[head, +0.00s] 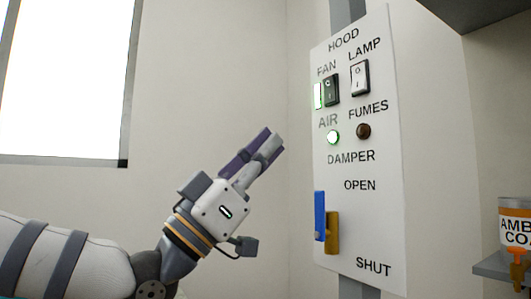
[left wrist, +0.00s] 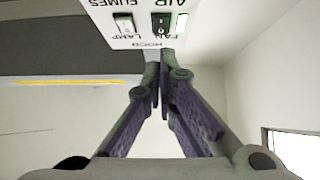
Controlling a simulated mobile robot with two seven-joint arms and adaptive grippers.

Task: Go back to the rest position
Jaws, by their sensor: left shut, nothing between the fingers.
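My left gripper (head: 275,145) is shut and empty, raised to the left of the hood panel and apart from it in the head view. In the left wrist view its closed fingertips (left wrist: 161,62) point toward the panel (left wrist: 140,38), which appears upside down there. My left arm comes in from the lower left. My right gripper is not in view.
The white hood panel (head: 335,165) has a black FAN switch (head: 331,91), a white LAMP switch (head: 360,77), a lit green AIR light (head: 333,137), a dark FUMES light (head: 363,131) and a blue damper handle (head: 320,215).

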